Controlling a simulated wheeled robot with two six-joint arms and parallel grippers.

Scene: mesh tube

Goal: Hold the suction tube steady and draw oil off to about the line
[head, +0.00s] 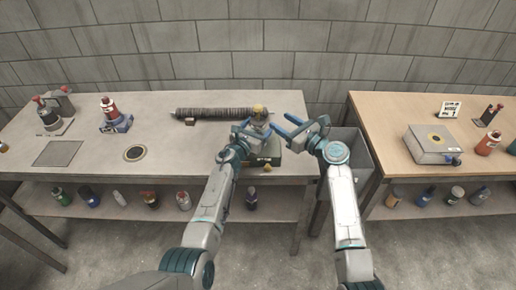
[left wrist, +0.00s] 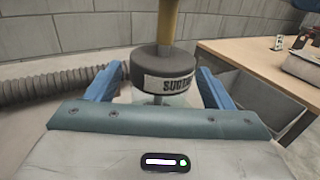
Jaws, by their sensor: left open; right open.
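A suction piece with a yellow upper part (head: 259,108) stands near the right end of the left bench. In the left wrist view it is a yellow tube (left wrist: 168,24) above a dark round collar (left wrist: 161,68) with a partly readable "SUCTI" label, over a clear lower part. My left gripper (head: 254,127) is open, with one blue finger on each side of the collar and visible gaps. My right gripper (head: 286,123) is open and empty just right of the suction piece. A dark green box (head: 266,153) sits below, partly hidden by my left gripper. The oil and any line cannot be made out.
A ribbed dark tube (head: 212,113) lies on the left bench behind my left gripper. A grey bin (head: 350,150) stands between the benches. A grey box (head: 432,143) sits on the wooden bench. Red bottles stand farther off.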

